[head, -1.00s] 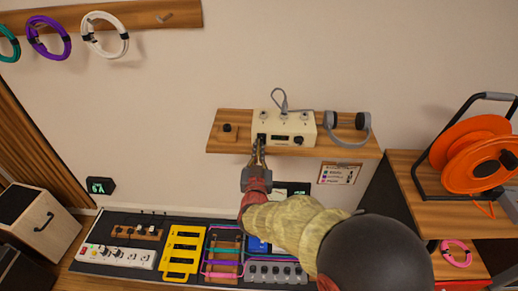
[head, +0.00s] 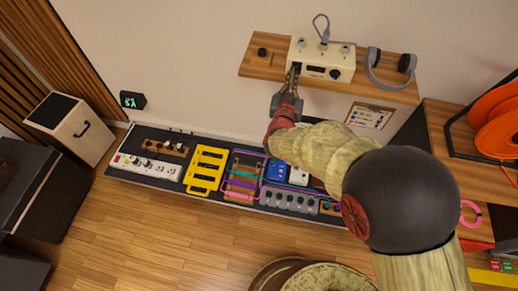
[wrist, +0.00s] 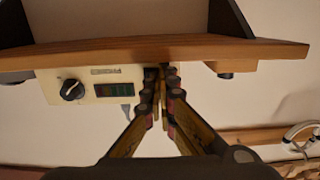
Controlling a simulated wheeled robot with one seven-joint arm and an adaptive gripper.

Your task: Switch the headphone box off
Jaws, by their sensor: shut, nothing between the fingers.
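The cream headphone box (head: 322,60) sits on a wooden wall shelf (head: 262,72). Its front has a small dark display (head: 316,70), a black knob (head: 336,74) and a dark patch (head: 297,66) at the left end, which looks like a switch. A grey cable is plugged into its top. My gripper (head: 294,76) is shut and empty, its tips at that left end. In the wrist view the picture is upside down. There the tips (wrist: 161,84) cover the end of the box (wrist: 92,97) beside the display. I cannot tell contact or the switch's position.
Grey headphones (head: 384,72) lie to the right of the box and a small dark knob (head: 262,52) is to its left. A clipboard (head: 369,116) hangs below the shelf. A pedalboard (head: 150,180) lies on the floor below. An orange cable reel (head: 495,125) stands at right.

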